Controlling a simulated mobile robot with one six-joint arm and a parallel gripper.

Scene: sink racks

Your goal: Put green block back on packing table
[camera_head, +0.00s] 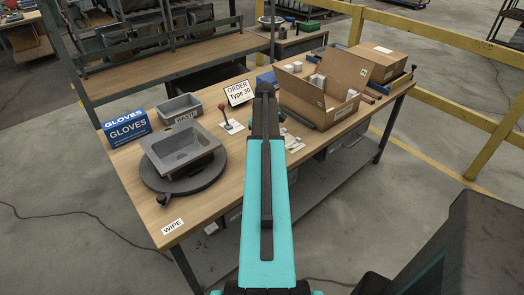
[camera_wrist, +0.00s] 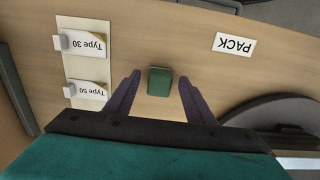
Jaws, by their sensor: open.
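The green block (camera_wrist: 160,82) shows in the wrist view on or just above the wooden top of the packing table (camera_wrist: 165,35). My gripper (camera_wrist: 160,77) is open, with its purple fingers on either side of the block and visible gaps to both. I cannot tell how far the fingertips are above the table. In the head view the packing table (camera_head: 225,185) stretches across the middle. My arm covers part of it there, and the block and fingers are hidden.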

